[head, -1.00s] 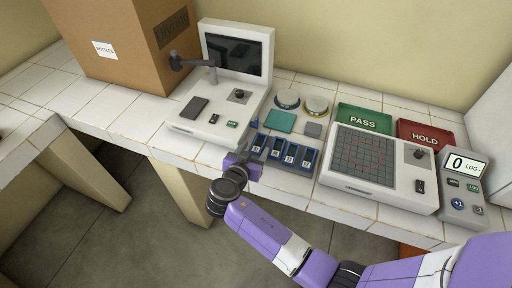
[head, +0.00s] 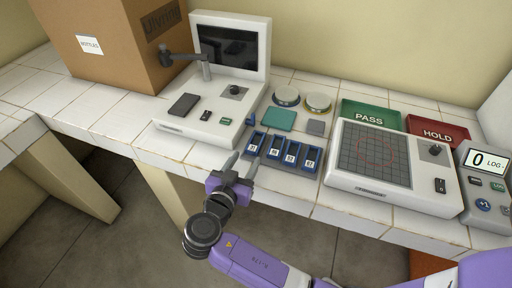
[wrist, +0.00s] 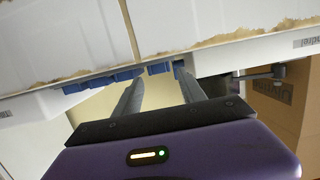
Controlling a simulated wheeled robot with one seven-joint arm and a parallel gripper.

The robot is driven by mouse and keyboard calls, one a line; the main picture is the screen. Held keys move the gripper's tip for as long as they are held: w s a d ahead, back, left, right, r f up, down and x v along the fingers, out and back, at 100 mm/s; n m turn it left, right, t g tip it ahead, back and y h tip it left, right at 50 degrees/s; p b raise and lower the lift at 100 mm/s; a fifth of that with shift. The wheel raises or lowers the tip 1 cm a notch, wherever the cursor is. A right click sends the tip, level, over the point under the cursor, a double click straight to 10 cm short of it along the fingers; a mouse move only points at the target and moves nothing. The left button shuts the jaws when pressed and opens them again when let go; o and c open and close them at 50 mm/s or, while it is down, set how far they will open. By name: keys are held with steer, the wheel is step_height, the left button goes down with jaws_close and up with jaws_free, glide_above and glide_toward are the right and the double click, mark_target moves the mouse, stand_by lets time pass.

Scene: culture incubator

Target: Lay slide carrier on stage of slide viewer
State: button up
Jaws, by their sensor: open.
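Several blue slide carriers with white labels stand in a row on the tiled bench; the leftmost slide carrier (head: 255,143) is nearest my gripper. Blue carrier ends also show beyond the fingers in the wrist view (wrist: 160,67). The white slide viewer (head: 205,128) stands to their left, with a raised screen (head: 228,46) and a dark flat plate (head: 184,104), apparently its stage, with nothing on it. My gripper (head: 246,158) is open and empty at the bench's front edge, its fingers pointing toward the leftmost carriers. I cannot tell whether the tips touch one.
A jointed dark arm (head: 187,58) reaches over the viewer's left side. A cardboard box (head: 115,45) stands at back left. Round dishes (head: 286,97), a teal pad (head: 279,120), a grid panel (head: 375,160), green PASS tray (head: 370,106) and red HOLD tray (head: 438,130) crowd the right.

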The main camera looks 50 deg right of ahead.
mark_target(254, 143)
steer(key=shift+w+d+r, duration=0.15)
steer(key=shift+d+r, duration=0.1)
steer(key=shift+d, duration=0.6)
steer(key=shift+p+x, duration=1.15)
steer(key=shift+x, duration=2.05)
steer(key=shift+w, duration=0.15)
jaws_close()
steer(key=shift+a, duration=0.1)
